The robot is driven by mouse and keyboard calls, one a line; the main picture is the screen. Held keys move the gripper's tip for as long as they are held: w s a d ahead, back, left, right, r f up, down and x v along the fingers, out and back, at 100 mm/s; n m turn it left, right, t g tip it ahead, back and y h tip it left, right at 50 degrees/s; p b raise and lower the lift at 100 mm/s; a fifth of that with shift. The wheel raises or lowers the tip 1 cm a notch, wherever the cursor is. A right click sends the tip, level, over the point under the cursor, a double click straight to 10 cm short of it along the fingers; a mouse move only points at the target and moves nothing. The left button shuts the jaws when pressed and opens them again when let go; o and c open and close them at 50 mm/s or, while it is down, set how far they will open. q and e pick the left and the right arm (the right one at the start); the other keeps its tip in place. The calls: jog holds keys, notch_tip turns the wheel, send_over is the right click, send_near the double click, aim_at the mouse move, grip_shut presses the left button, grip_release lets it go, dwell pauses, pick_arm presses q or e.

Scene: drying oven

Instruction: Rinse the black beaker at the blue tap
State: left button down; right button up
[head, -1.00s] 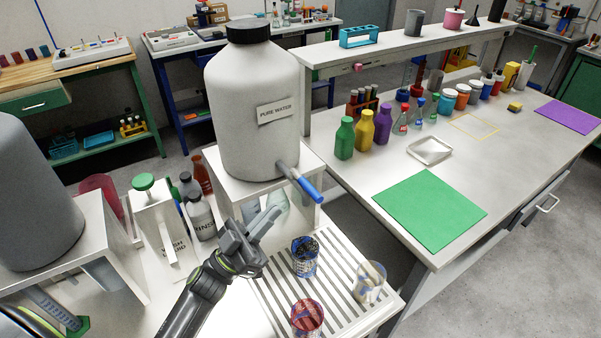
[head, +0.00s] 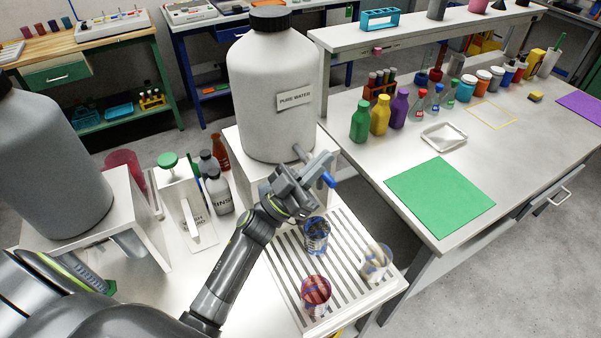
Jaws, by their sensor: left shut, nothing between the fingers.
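The beaker with dark and blue markings (head: 316,237), seemingly the black one, stands upright on the slatted drain rack (head: 345,290), below and in front of the tap. The blue tap lever (head: 327,181) sticks out from the white pure-water tank (head: 270,105). My left gripper (head: 318,166) is shut and empty, right at the tap. Its fingers overlap the tap and hide part of it; I cannot tell whether they touch the lever. My right gripper is not in view.
A red beaker (head: 316,291) and a clear, yellowish-marked beaker (head: 376,262) also stand on the rack. Rinse bottles (head: 219,192) and a green-topped dispenser (head: 168,160) are to the left. A green mat (head: 440,197) lies on the bench at right.

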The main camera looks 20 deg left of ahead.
aim_at(324, 179)
pick_arm(q)
jog(key=shift+s+a+f, duration=0.1)
jog(key=shift+f, duration=2.05)
jog(key=f+m+g+h+b, duration=0.1)
jog(key=m, duration=0.1)
jog(key=f+m+g+h+b, duration=0.1)
jog(key=m, duration=0.1)
jog(key=shift+g+h+b, duration=0.3)
jog(key=shift+m+g, duration=0.4)
jog(key=shift+m, duration=0.3)
jog(key=shift+r, duration=0.2)
jog(key=shift+h, duration=0.3)
